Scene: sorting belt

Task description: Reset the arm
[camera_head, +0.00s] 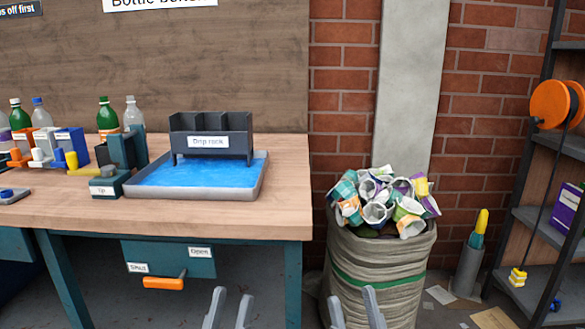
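My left gripper (232,294) shows at the bottom edge of the head view, just right of the drawer. Its two grey fingers point up and stand apart with nothing between them. My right gripper (352,294) shows to the right of it, in front of the sack's lower left part. Its fingers also stand apart and it appears empty. Both are in front of and below the tabletop in the picture. The rest of both arms is out of view.
A wooden workbench (290,162) holds a blue-filled tray (140,192), a drip rack (238,143) and several bottles (106,115). Its drawer (190,262) has an orange handle. A full sack (380,265) stands beside it; a shelf rack (545,220) is at far right.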

